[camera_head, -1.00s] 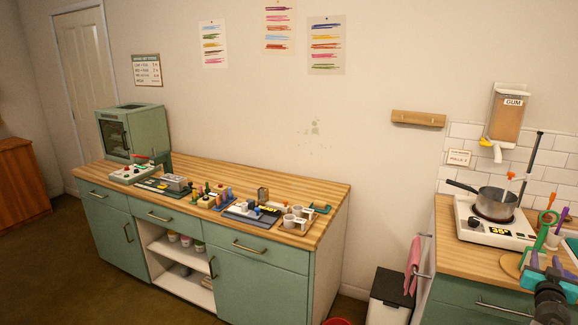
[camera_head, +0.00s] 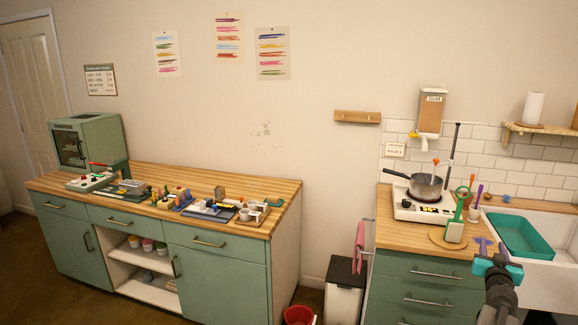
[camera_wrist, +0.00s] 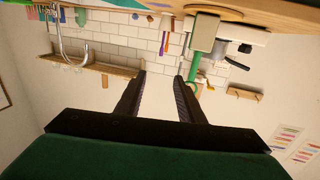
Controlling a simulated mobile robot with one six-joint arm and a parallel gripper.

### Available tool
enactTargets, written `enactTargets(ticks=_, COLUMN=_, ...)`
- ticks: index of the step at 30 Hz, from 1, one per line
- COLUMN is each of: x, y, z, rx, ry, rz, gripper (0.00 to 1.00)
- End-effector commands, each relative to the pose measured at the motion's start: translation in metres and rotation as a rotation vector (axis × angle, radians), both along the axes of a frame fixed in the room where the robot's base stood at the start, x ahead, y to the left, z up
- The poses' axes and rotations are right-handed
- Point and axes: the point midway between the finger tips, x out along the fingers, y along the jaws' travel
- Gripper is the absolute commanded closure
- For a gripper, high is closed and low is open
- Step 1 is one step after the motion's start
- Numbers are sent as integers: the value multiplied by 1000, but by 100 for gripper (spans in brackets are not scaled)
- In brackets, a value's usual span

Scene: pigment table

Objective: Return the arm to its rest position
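My gripper (camera_head: 493,248) is at the lower right of the head view, in front of the right counter. Its two fingers stand apart in the wrist view (camera_wrist: 160,80), with nothing held between them. The gripper is open and empty. The wrist view is upside down and shows the tiled wall and the counter's tools beyond the fingers. My arm runs down to the bottom edge of the head view.
A long worktable (camera_head: 150,173) stands left. A bin (camera_head: 343,290) and red bucket (camera_head: 299,316) sit between.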

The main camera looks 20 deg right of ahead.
Motion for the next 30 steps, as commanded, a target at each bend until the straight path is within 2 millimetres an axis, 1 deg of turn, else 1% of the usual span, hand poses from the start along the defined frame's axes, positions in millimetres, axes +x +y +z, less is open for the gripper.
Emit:
enactTargets(ticks=3, x=-1, y=-1, z=0, rx=0, ry=0, rz=-1, gripper=65)
enactTargets(ticks=11, x=22, y=13, z=-4, rx=4, ry=2, rz=31, gripper=65)
enactTargets(ticks=14, x=33, y=21, z=-9, rx=9, ry=5, rz=48, gripper=65)
enactTargets(ticks=20, x=64, y=46, z=-25, rx=26, ry=15, rz=95, gripper=65)
enactTargets(ticks=23, x=84, y=63, z=-37, rx=38, ry=23, rz=126, gripper=65)
enactTargets(ticks=25, x=101, y=80, z=-50, rx=50, ry=33, rz=155, gripper=65)
enactTargets(ticks=29, x=139, y=124, z=-79, rx=80, ry=53, rz=222, gripper=65)
enactTargets(ticks=30, x=149, y=138, z=-88, rx=91, ry=57, rz=242, gripper=65)
